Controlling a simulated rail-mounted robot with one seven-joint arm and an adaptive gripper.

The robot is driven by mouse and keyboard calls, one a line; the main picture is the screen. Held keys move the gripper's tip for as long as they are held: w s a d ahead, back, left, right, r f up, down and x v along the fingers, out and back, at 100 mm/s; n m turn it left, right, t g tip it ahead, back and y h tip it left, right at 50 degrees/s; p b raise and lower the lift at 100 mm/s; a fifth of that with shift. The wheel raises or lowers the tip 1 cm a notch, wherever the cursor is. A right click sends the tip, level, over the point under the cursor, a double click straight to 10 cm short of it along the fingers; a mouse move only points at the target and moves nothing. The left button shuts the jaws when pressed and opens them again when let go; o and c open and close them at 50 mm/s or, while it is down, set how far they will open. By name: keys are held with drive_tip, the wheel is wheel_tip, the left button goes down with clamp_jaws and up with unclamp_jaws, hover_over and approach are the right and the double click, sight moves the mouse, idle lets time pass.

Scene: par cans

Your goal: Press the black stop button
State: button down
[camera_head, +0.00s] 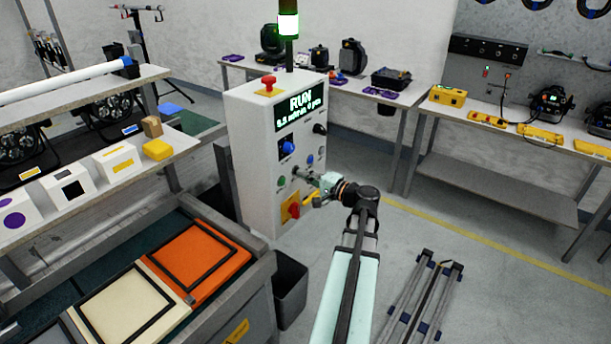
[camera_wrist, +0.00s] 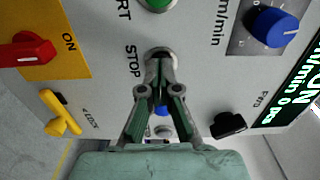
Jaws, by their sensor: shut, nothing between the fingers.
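The white control box (camera_head: 258,160) stands at the centre of the head view, with its display (camera_head: 300,105) reading RUN. My gripper (camera_head: 298,171) is at its front panel. In the wrist view the shut, empty fingertips of my gripper (camera_wrist: 160,58) are in front of the round button beside the STOP label. Only the metal rim of that stop button (camera_wrist: 160,50) shows; its face is hidden behind the fingertips. I cannot tell whether the fingertips touch it or whether it is pressed in. The green start button (camera_wrist: 157,4) is at the top edge of the wrist view.
A red rotary switch (camera_wrist: 30,52), yellow handle (camera_wrist: 60,115), blue knob (camera_wrist: 274,27) and black knob (camera_wrist: 228,124) stick out around the gripper. A red mushroom button (camera_head: 268,83) tops the box. A grey bin (camera_head: 290,290) stands on the floor below.

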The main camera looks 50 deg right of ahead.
drive_tip(key=shift+w+d+r+b, duration=0.1)
drive_tip(key=shift+w+r+b, duration=0.05)
drive_tip(key=shift+w+b, duration=0.65)
drive_tip(key=s+b, duration=0.4)
drive_tip(key=s, duration=1)
drive_tip(key=shift+s, duration=0.3)
